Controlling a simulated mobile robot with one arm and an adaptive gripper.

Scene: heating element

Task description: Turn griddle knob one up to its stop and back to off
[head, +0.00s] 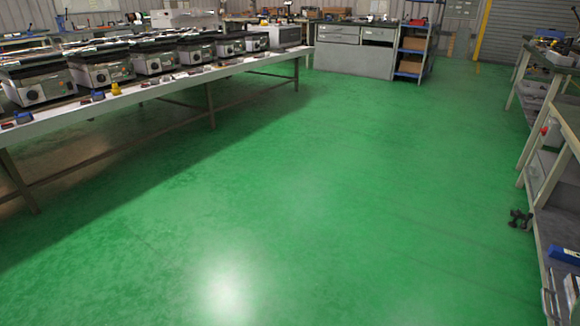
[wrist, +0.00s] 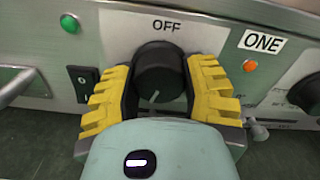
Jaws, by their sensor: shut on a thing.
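In the wrist view a round black knob (wrist: 160,72) sits on a light metal front panel, below the word "OFF" (wrist: 166,26). A pale pointer line shows on its lower face, pointing down and slightly left, away from "OFF". My gripper (wrist: 162,82), with ridged yellow fingers, is shut on this knob, one finger on each side. A label "ONE" (wrist: 263,42) is at the knob's upper right. The head view does not show my gripper.
In the wrist view a green lamp (wrist: 69,23) and a black rocker switch (wrist: 83,83) are left of the knob. An orange lamp (wrist: 249,66) and a second black knob (wrist: 307,93) are on the right. In the head view, several griddle-like units line a long table (head: 150,90); green floor (head: 300,190) is clear.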

